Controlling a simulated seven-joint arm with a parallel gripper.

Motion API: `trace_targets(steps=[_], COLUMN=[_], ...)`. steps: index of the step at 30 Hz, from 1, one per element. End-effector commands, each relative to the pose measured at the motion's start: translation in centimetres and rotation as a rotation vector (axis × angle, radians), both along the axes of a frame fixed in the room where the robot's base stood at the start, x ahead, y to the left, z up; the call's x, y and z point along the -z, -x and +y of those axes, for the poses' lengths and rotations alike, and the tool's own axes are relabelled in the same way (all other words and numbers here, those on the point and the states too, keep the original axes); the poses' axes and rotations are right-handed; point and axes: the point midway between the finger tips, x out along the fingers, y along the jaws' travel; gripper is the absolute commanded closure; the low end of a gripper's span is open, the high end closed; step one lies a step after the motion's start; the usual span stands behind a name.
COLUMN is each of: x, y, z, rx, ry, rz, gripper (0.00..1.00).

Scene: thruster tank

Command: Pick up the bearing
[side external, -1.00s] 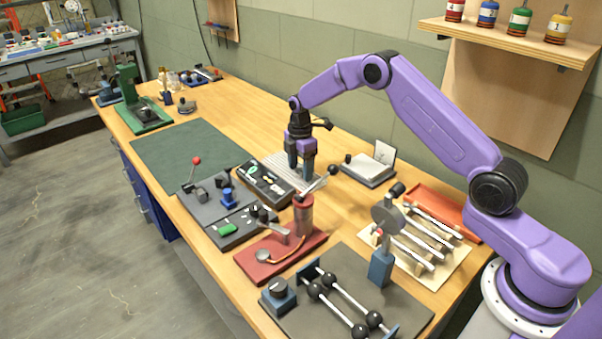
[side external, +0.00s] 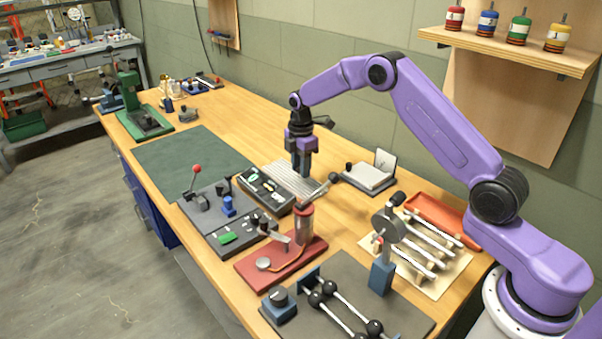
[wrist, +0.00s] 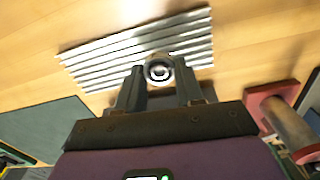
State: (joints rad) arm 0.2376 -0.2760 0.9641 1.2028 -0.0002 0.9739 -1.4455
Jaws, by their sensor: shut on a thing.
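The bearing (wrist: 158,70) is a small silver ring with a dark bore, seen in the wrist view between my fingertips. My gripper (wrist: 158,78) is shut on it, one finger on each side. In the side view my gripper (side external: 301,172) points straight down over a pale ribbed plate (side external: 287,181). The bearing is too small and covered to make out there. The ribbed plate (wrist: 100,62) also shows behind the bearing in the wrist view. I cannot tell whether the bearing still touches the plate.
A red stand with a cylinder (side external: 303,222) and lever is close in front of my gripper. A grey box with an upright panel (side external: 369,176) stands to the right, a dark control panel (side external: 266,190) to the left. The green mat (side external: 190,158) is bare.

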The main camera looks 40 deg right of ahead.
Motion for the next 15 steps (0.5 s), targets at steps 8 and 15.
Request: trace_targets(steps=[8, 15], x=[-4.4, -7.2], y=[3.5, 7.6], z=[0.1, 0.1], rx=[0.0, -0.001], ry=[0.0, 0.0], rz=[-0.002, 0.0], gripper=[0.94, 0.94])
